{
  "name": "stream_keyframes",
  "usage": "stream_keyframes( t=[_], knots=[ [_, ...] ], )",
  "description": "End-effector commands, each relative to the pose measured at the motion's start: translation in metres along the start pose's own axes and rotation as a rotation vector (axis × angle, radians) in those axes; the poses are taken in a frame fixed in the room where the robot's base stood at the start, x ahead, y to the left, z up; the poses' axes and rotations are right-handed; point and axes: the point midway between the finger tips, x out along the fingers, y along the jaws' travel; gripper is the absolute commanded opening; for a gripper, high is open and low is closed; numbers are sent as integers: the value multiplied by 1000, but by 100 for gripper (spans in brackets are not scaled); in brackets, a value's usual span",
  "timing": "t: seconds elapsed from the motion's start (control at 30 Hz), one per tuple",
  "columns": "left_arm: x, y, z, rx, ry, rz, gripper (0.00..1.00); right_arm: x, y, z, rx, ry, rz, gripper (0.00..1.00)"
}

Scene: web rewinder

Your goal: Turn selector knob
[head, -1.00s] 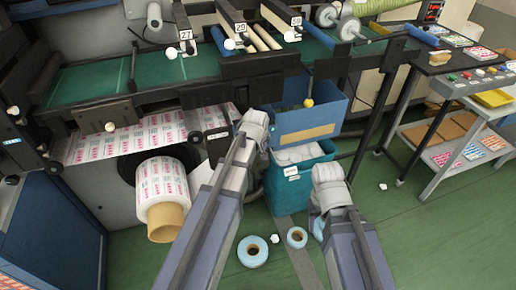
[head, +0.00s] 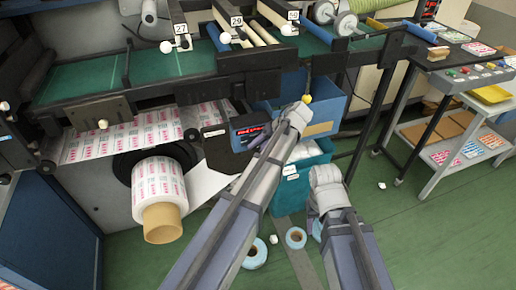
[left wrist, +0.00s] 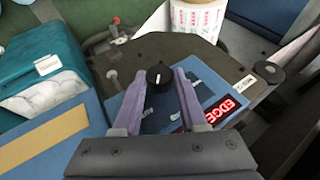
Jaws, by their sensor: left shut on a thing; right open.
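The selector knob (left wrist: 158,77) is black with a white pointer mark, which points roughly toward the bottom of the left wrist view. It sits on a blue control panel (left wrist: 205,82) beside a red lit EDGE display (left wrist: 226,108). My left gripper (left wrist: 161,76) has its two purple fingers on either side of the knob and is shut on it.
Tape rolls (head: 296,237) lie on the floor.

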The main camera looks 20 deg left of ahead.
Motion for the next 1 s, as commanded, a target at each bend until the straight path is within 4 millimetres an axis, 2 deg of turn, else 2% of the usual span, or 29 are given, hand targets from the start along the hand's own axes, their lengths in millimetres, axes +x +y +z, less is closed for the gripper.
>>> stream_keyframes(
  t=[0.2, 0.73, 0.77, 1.0],
  knots=[
    [1, 2, 2, 25, -4, -58, 0, 9, -1, 0, 0, 0, 0, 50],
    [0, 2, 2, 33, -5, -78, 0, 10, -1, -1, 0, 0, 0, 50],
    [0, 2, 2, 33, -5, -78, 43, 10, -1, -1, 0, 0, 0, 50],
    [0, 2, 1, 33, -3, -78, 70, 10, -1, -1, 0, 0, 0, 50]
  ],
)
